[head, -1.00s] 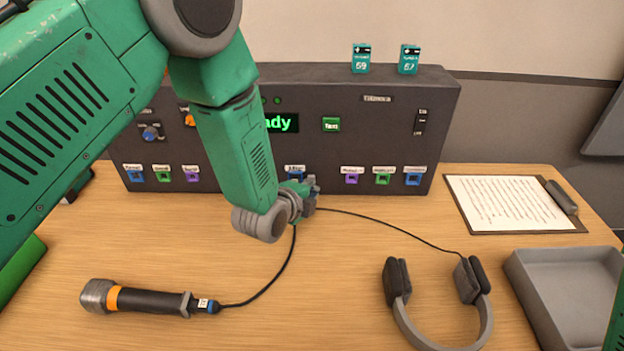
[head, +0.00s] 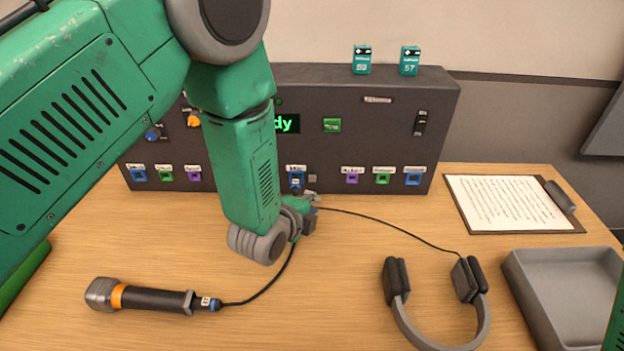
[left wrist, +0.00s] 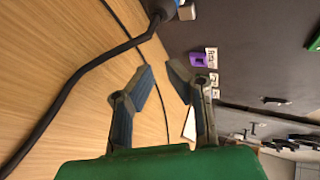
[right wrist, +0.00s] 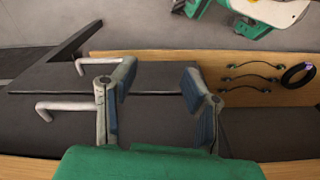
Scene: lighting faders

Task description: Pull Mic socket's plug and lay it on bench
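A blue socket (head: 296,179) sits low in the middle of the dark panel, its label too blurred to read. The microphone (head: 150,298) lies on the bench at the front left. Its black cable (head: 272,288) runs up behind my left gripper (head: 307,214), which hides the cable's far end in the head view. In the left wrist view, the thick cable (left wrist: 75,78) leads to a dark plug (left wrist: 160,8) at the panel, cut by the top edge. My left gripper (left wrist: 160,75) is partly open and empty, apart from the plug. My right gripper (right wrist: 160,85) is open and empty.
Headphones (head: 440,325) lie at front right, with a thin cord running towards the panel (head: 390,110). A grey tray (head: 570,290) and a clipboard (head: 515,203) are at the right. The bench (head: 180,235) is clear between microphone and panel. Drawer handles (right wrist: 68,107) show near my right gripper.

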